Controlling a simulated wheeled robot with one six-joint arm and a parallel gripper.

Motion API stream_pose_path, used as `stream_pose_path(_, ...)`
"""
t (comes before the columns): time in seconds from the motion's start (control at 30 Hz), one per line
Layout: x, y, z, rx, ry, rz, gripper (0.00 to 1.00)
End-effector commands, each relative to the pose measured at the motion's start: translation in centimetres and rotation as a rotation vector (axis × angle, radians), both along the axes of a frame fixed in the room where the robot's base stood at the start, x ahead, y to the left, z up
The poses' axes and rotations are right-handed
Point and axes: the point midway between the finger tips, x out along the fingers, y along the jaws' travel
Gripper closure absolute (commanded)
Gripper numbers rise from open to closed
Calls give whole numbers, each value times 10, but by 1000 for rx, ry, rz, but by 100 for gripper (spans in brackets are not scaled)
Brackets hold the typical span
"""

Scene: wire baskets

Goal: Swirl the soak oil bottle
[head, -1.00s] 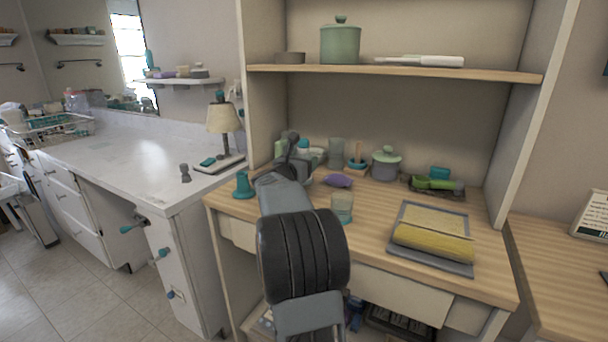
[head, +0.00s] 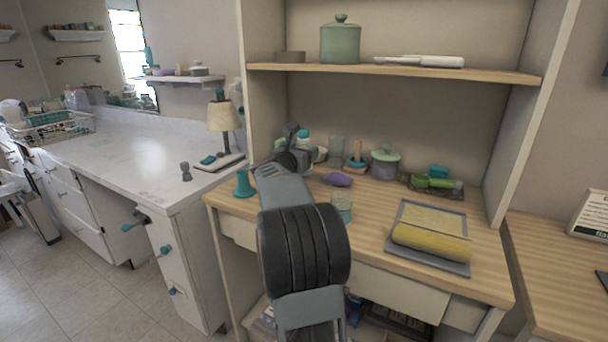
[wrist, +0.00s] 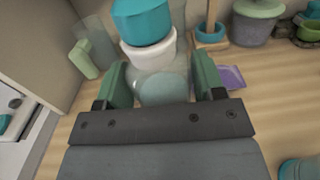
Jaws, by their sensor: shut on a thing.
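The soak oil bottle appears in the wrist view as a clear, pale body (wrist: 162,88) with a white collar (wrist: 148,52) and a teal cap (wrist: 140,20). My gripper (wrist: 162,85) has its green fingers on either side of the clear body and is shut on it. In the head view my gripper (head: 293,152) is over the back left of the wooden desk, and my arm hides most of the bottle. A teal cap (head: 303,132) shows just beyond it. I cannot tell whether the bottle's base touches the desk.
A purple item (head: 338,180), a glass jar (head: 342,207), a teal holder (head: 357,165), a lidded pot (head: 385,164) and a teal object (head: 243,185) stand nearby on the desk. A tray with a yellow roll (head: 432,240) lies right. A shelf (head: 400,71) runs above.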

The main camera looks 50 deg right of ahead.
Motion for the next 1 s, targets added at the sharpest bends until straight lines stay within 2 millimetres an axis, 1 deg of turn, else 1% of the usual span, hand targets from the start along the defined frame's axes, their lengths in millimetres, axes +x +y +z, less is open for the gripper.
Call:
stream_pose_path(0.7, 0, 0, 37, -2, -1, 0, 66)
stream_pose_path(1.0, 0, 0, 40, -2, -1, 0, 66)
